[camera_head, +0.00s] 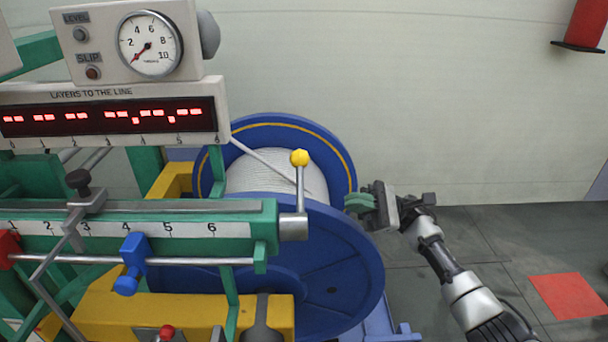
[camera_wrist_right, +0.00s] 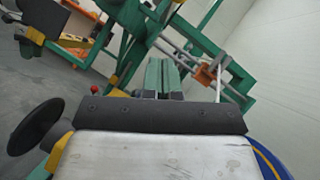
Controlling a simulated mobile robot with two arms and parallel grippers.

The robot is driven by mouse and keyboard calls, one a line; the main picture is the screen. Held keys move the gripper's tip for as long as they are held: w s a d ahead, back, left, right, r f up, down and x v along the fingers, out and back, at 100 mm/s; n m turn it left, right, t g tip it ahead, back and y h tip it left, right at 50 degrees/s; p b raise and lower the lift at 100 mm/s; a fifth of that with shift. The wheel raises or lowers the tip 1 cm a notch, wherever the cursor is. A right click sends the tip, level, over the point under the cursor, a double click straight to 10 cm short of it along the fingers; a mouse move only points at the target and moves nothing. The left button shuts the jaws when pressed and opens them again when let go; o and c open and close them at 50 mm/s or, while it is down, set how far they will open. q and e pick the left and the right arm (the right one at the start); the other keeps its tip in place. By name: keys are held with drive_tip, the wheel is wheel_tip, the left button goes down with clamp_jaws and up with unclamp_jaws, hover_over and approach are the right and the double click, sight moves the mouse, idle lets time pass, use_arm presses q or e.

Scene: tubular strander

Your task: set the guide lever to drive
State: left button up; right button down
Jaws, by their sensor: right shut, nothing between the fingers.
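A lever with a yellow ball knob (camera_head: 299,158) stands upright on a grey hub (camera_head: 293,227) at the right end of the green scaled rail (camera_head: 130,228); it looks like the guide lever, though no label on it is readable. My right gripper (camera_head: 356,203) is to the right of the lever, apart from it, in front of the blue reel's right edge. Its green fingers are shut and empty, pointing left. They also show in the wrist view (camera_wrist_right: 163,76), where I cannot make out the lever. My left gripper is not in view.
The large blue reel (camera_head: 335,265) with white rope is behind and below the lever. A blue clamp (camera_head: 133,262) sits on the rod below the scale. A gauge panel (camera_head: 150,45) and red display (camera_head: 110,117) are above left. Free floor lies at right.

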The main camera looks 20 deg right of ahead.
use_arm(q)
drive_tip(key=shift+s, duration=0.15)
use_arm(e)
drive_tip(key=shift+s+r, duration=0.1)
drive_tip(key=shift+s, duration=0.15)
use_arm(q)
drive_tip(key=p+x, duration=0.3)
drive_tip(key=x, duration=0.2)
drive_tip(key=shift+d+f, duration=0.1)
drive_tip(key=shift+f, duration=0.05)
use_arm(e)
drive_tip(key=s+d+r+x, duration=0.1)
drive_tip(key=x, duration=1.1)
drive_tip(key=shift+s+a+r, duration=0.2)
drive_tip(key=shift+a+r, duration=0.1)
drive_tip(key=shift+r, duration=0.35)
use_arm(q)
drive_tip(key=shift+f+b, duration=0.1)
drive_tip(key=shift+b, duration=0.2)
